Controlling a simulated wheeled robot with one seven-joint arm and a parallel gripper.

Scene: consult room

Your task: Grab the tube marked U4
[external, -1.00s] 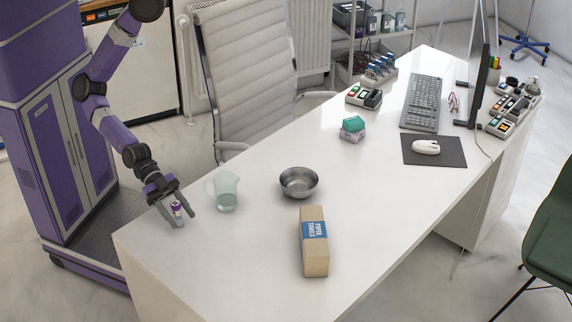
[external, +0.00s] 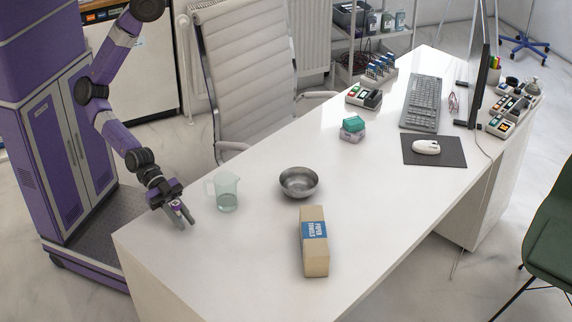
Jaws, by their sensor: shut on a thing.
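My gripper (external: 182,216) is low over the near left corner of the white desk (external: 250,245), left of the clear jug. It is shut on a small tube (external: 176,204) with a purple and white top, which shows between the fingers. The tube's lower part is hidden by the fingers. Its marking is too small to read from here. I cannot tell whether the tube still touches the desk.
A clear jug (external: 226,192) stands close to the right of my gripper. A steel bowl (external: 299,182) and a paper towel pack (external: 314,242) lie further right. A teal-topped stack (external: 353,128), a keyboard (external: 422,103) and a mouse (external: 426,147) are farther back. The desk's front left is clear.

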